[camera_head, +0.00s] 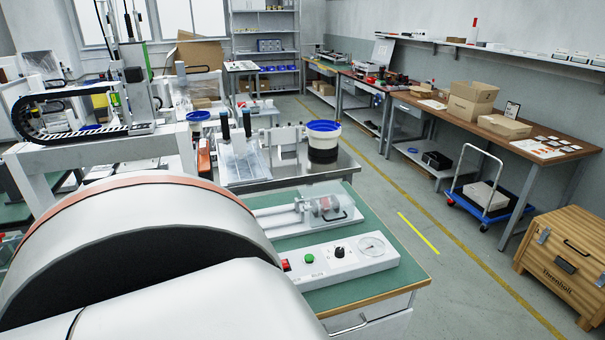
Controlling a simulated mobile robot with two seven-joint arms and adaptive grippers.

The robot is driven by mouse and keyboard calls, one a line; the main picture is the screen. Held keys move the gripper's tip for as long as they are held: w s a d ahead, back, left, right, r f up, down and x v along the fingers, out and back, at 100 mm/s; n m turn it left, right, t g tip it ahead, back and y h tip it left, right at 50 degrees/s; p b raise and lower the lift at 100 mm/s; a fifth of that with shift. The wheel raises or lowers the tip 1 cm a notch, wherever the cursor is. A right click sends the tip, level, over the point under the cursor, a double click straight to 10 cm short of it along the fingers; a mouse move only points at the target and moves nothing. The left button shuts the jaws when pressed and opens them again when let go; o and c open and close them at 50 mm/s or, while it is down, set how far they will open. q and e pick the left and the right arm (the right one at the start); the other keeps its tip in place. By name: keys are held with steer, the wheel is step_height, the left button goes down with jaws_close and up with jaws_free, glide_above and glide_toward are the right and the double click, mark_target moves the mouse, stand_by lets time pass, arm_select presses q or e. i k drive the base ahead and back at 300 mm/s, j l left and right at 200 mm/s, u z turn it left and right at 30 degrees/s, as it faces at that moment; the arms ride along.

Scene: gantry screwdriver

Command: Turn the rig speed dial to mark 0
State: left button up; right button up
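The rig's white control box (325,270) lies near the right front of the green-topped bench (365,300). A black knob (339,252), which looks like the speed dial, stands on its face between a green button (308,259) and a round gauge (371,245). A red switch (286,265) is at the box's left end. The knob's marks and its setting are too small to read. A large white curved part, apparently my own arm, fills the lower left and hides the bench there. Neither gripper shows.
Behind the control box is a rig with a clear guard (327,205). Beyond it, a metal table holds a blue-rimmed container (323,135). A gantry frame (95,150) stands at left. A wooden crate (567,260) is at right, with open floor (450,275) between.

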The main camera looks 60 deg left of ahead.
mark_target(339, 251)
steer(key=k+l+u, duration=0.1)
steer(key=u, duration=1.55)
steer(key=k+j, duration=0.05)
steer(key=j, duration=0.05)
